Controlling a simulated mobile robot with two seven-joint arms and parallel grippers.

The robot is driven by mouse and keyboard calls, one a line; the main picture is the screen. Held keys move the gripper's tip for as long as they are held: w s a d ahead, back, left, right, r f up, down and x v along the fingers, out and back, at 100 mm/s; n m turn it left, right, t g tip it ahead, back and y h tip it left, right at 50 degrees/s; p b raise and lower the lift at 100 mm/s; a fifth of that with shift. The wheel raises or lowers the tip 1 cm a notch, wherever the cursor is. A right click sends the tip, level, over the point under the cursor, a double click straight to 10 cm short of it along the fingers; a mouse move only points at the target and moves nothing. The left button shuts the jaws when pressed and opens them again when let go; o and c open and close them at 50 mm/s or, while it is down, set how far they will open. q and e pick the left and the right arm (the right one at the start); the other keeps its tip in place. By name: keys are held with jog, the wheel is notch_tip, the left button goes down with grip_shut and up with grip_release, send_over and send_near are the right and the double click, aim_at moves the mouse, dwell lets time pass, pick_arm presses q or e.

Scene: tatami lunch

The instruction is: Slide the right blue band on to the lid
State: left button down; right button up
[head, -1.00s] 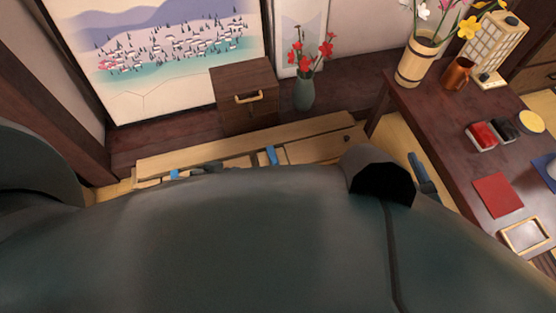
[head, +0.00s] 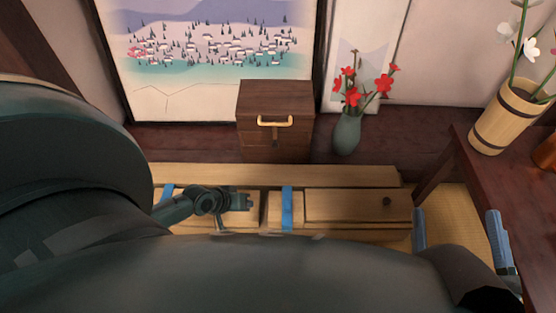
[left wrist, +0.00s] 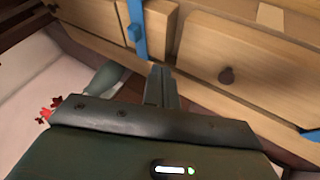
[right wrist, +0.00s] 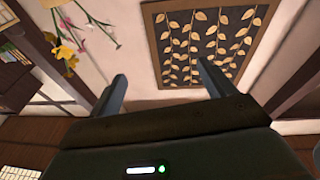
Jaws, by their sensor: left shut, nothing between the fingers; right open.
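A low pale-wood chest (head: 350,222) lies across the head view. The right blue band (head: 287,208) stands upright across its front; it also shows in the left wrist view (left wrist: 137,22). A left blue band (head: 168,190) is partly hidden by my arm. I cannot tell for sure which board is the lid; a long plank (head: 340,176) lies along the top back. My left gripper (head: 247,202) is shut and empty between the two bands, apart from the right one. My right gripper (head: 458,238) is open and empty beyond the chest's right end; its fingers show in the right wrist view (right wrist: 163,85).
A dark cabinet (head: 276,105) and a vase of red flowers (head: 347,132) stand behind the chest. A dark table (head: 480,185) with a wooden bucket (head: 507,118) is at the right. My own body hides the lower part of the head view.

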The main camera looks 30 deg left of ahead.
pick_arm(q)
jog(key=shift+f, duration=0.1)
jog(key=b+x, duration=0.2)
jog(key=x, duration=0.1)
jog(key=shift+w+f+b, duration=0.1)
jog(key=shift+f+b, duration=0.2)
jog(key=b+x, duration=0.4)
jog(key=x, duration=0.2)
jog(key=shift+w+d+f, duration=0.1)
jog(key=shift+w+f, duration=0.15)
jog(key=shift+w+d+r+b, duration=0.1)
jog(key=shift+w+d+b, duration=0.15)
jog(key=shift+d, duration=0.25)
jog(key=shift+w+d+r+b, duration=0.1)
jog(key=shift+w+d, duration=0.3)
jog(key=shift+d, duration=0.15)
jog(key=shift+w+d, duration=0.4)
jog(key=shift+d, duration=0.25)
pick_arm(e)
notch_tip(320, 180, up, 7)
jog(key=n+t+y, duration=0.2)
jog(key=n+y, duration=0.4)
jog(key=shift+w+d+f+y, duration=0.2)
jog(key=shift+w+y, duration=0.1)
jog(key=shift+w, duration=0.15)
jog(key=shift+r, duration=0.1)
pick_arm(q)
jog(key=shift+r, duration=0.1)
